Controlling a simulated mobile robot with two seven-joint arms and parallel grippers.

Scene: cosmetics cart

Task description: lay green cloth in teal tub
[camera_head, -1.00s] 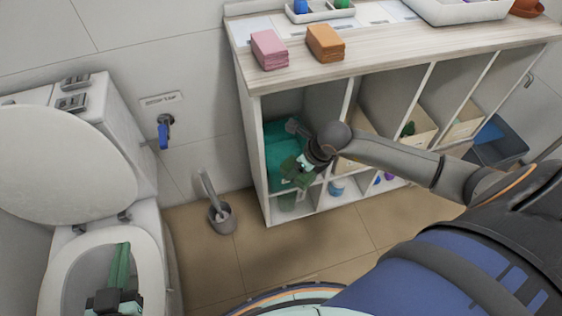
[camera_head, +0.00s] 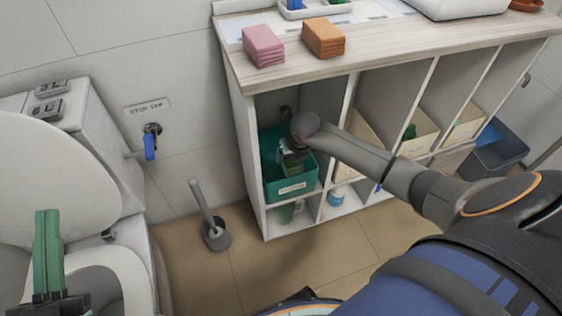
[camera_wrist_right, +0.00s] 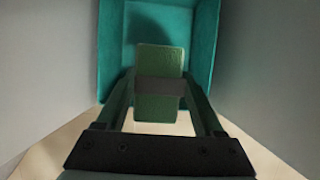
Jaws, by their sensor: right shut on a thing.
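The teal tub (camera_head: 290,189) stands in the upper left compartment of the shelf unit, with a pale label on its front. In the right wrist view, the teal tub (camera_wrist_right: 206,50) lies beyond the fingers, with its inner walls showing. My right gripper (camera_wrist_right: 160,88) is shut on the folded green cloth (camera_wrist_right: 160,60), which shows between the two fingers. In the head view, the green cloth (camera_head: 292,167) is at the tub's opening, partly hidden by my right wrist. I cannot tell whether it touches the tub floor. My left gripper (camera_head: 48,215) is empty over the toilet, its green fingers together.
The shelf unit (camera_head: 235,110) has upright dividers close beside the tub. Folded pink cloths (camera_head: 263,46) and orange cloths (camera_head: 323,38) lie on its top. The toilet (camera_head: 60,170) is at left. A toilet brush (camera_head: 214,232) stands on the otherwise open floor by the unit.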

